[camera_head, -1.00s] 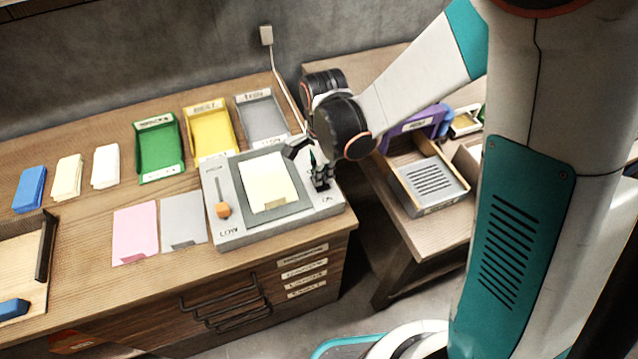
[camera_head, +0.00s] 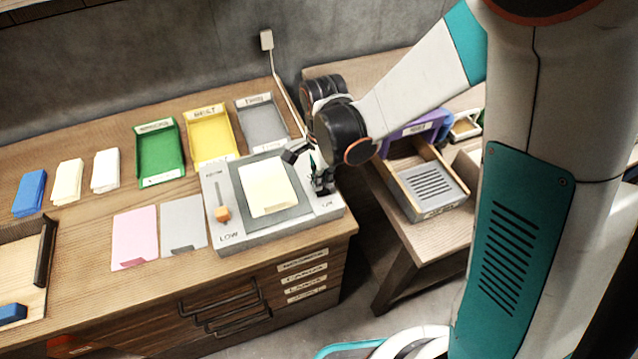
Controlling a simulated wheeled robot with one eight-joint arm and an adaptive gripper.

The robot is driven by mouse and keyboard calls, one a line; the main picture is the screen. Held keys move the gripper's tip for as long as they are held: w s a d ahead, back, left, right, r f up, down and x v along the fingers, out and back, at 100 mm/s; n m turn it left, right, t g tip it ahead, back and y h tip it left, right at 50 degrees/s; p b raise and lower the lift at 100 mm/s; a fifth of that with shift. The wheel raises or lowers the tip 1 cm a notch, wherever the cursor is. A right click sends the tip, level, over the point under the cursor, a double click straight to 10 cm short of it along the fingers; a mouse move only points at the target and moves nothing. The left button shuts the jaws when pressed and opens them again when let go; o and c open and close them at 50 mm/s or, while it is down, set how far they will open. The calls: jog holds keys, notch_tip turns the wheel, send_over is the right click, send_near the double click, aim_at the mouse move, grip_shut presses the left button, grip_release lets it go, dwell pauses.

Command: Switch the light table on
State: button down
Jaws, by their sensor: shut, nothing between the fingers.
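The light table (camera_head: 236,237) is a grey box on the wooden bench, with a darker panel in its top. A pale cream sheet (camera_head: 268,188) lies on the panel. On its left side is an orange slider knob (camera_head: 222,214), near the word LOW. My gripper (camera_head: 321,191) is shut and empty, pointing down at the right side of the light table, just above the lettering there. It hides the switch area, and I cannot tell whether it touches the surface. The panel shows no clear glow.
Green (camera_head: 160,153), yellow (camera_head: 210,135) and grey (camera_head: 263,122) trays stand behind the light table. Pink (camera_head: 135,237) and grey (camera_head: 184,224) sheets lie to its left. An open drawer (camera_head: 432,190) stands on the right-hand table, across a gap. A cable runs down to the bench from a wall box (camera_head: 266,39).

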aim_at(323, 190)
jog(key=shift+f+b, duration=1)
jog(key=shift+f, duration=0.15)
dwell(0.9)
jog(key=shift+r, duration=0.2)
jog(key=shift+r+p, duration=2.45)
jog(key=shift+r, duration=0.95)
